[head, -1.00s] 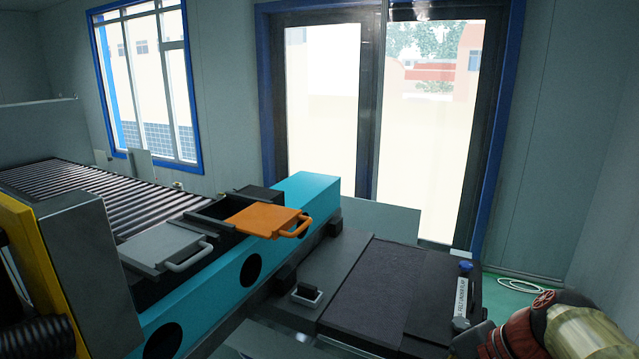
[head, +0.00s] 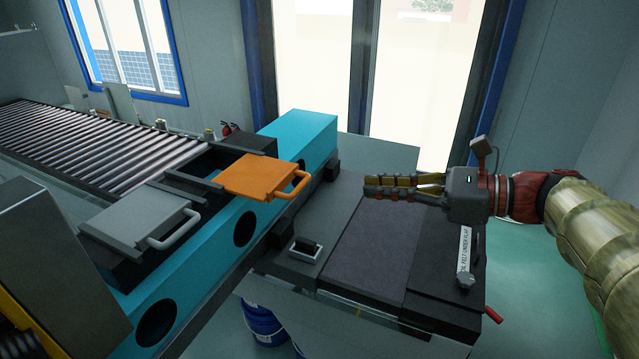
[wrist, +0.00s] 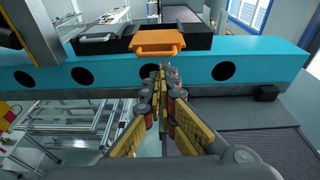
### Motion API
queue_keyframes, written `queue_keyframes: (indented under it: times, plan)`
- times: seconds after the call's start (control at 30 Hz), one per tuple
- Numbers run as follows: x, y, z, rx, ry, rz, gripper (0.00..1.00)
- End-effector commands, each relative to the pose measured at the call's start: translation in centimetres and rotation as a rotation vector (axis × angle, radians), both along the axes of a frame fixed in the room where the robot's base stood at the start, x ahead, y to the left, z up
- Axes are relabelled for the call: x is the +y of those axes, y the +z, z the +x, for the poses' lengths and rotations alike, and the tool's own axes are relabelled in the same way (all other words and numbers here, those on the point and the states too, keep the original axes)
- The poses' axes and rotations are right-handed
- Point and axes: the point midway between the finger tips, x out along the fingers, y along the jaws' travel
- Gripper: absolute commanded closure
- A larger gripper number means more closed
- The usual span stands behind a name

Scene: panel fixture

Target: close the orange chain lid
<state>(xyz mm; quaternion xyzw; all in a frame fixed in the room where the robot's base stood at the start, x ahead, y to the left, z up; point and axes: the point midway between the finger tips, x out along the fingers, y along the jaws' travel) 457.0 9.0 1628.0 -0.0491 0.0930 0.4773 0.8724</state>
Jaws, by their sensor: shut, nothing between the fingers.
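The orange chain lid (head: 258,174) lies roughly flat on the black housing (head: 201,161), with its looped handle (head: 293,187) sticking out over the turquoise beam. A dark recess shows beside the lid's left edge. The lid also shows in the wrist view (wrist: 158,39), ahead of my fingers and slightly left. My gripper (head: 367,187) is to the right of the handle in the head view, pointing left, with a clear gap between them. Its fingers are together and empty. The fingertips also show in the wrist view (wrist: 166,72), below the lid in the picture.
A grey lid (head: 136,219) with a pale handle sits left of the orange one. The turquoise beam (head: 203,257) runs beneath both. A roller conveyor (head: 80,150) stretches behind.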

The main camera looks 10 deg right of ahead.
Motion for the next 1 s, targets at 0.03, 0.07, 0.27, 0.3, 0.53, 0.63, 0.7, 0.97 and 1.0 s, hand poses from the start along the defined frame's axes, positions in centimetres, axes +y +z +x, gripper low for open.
queue_keyframes:
  times: [0.03,0.07,0.27,0.3,0.53,0.63,0.7,0.97,1.0]
  plan:
    - [0.9,-0.1,0.4,0.0,0.005,0.0,1.0]
    - [1.3,-0.2,0.7,0.0,0.005,0.0,1.0]
    - [4.2,-0.9,2.5,0.0,0.005,0.0,1.0]
    - [4.7,-1.0,2.9,0.0,0.005,0.0,1.0]
    - [7.7,-1.8,4.7,0.0,0.004,-0.001,1.0]
    - [8.5,-2.1,5.3,0.0,0.002,-0.001,1.0]
    - [8.9,-2.2,5.7,0.0,0.0,-0.001,1.0]
    - [9.4,-2.4,6.0,-0.001,-0.001,-0.002,1.0]
    - [9.4,-2.4,6.0,-0.001,-0.001,-0.002,1.0]
